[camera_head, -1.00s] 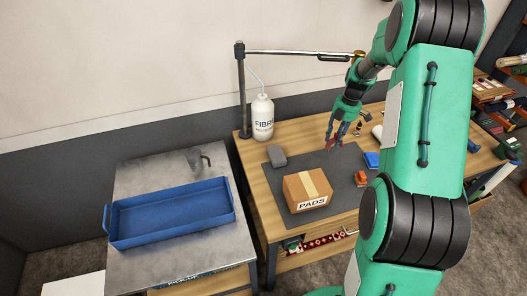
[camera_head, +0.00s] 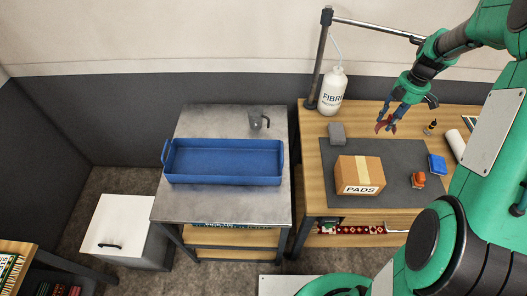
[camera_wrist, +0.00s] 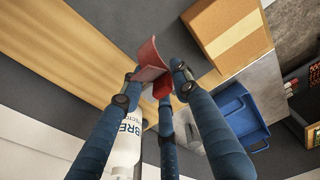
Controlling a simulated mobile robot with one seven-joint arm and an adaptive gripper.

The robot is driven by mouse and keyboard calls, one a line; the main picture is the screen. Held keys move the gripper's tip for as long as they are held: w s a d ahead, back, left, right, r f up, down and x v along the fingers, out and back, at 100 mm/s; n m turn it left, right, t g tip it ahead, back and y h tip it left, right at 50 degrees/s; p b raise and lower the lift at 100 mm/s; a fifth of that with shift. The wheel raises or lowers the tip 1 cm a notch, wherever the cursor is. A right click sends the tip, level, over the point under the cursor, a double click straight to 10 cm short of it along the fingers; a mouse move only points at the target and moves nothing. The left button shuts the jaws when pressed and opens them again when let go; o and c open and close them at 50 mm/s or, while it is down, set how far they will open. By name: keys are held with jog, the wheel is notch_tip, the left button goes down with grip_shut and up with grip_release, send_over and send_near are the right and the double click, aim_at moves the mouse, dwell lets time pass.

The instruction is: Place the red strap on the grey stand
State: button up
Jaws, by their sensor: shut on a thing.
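The red strap (camera_head: 382,127) is held in my gripper (camera_head: 386,122), above the back of the dark mat on the wooden bench. In the wrist view the strap (camera_wrist: 152,70) is a bent, glossy red piece between the fingertips (camera_wrist: 155,88), which are closed on it. A grey metal-topped stand (camera_head: 225,122) is left of the bench, with a gap between them. A blue tray (camera_head: 222,180) covers much of its top. My gripper is well to the right of this stand.
On the bench are a PADS box (camera_head: 360,174), a grey block (camera_head: 337,130), an orange item (camera_head: 418,180), a blue item (camera_head: 437,163) and a white bottle (camera_head: 332,92) by a post (camera_head: 319,62). The stand's back left is bare.

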jog(key=s+a+r, duration=0.1)
jog(key=s+a, duration=0.1)
jog(key=a, duration=0.5)
jog(key=s+a+r, duration=0.1)
jog(key=s+a, duration=0.2)
jog(key=a, duration=0.4)
jog(key=s+a+f+b, duration=0.1)
jog(key=s+a, duration=1.6)
jog(key=a, duration=0.1)
jog(key=s+a+f+t, duration=0.1)
jog(key=s+a, duration=0.1)
jog(key=s, duration=0.4)
jog(key=s+a+f, duration=0.2)
jog(key=s, duration=0.3)
notch_tip(320, 180, down, 15)
jog(key=shift+s+b, duration=0.15)
jog(key=shift+b, duration=0.2)
jog(key=shift+w+a+f+p, duration=0.25)
jog(key=shift+w+a, duration=0.75)
jog(key=shift+w, duration=1.5)
jog(key=shift+w+a+f+p, duration=0.2)
jog(key=shift+w+a, duration=0.75)
jog(key=shift+w, duration=1.5)
jog(key=shift+w+a+f+p, duration=0.1)
jog(key=shift+w+a+f, duration=0.2)
jog(key=shift+w+a, duration=1.45)
jog(key=shift+w+d, duration=0.75)
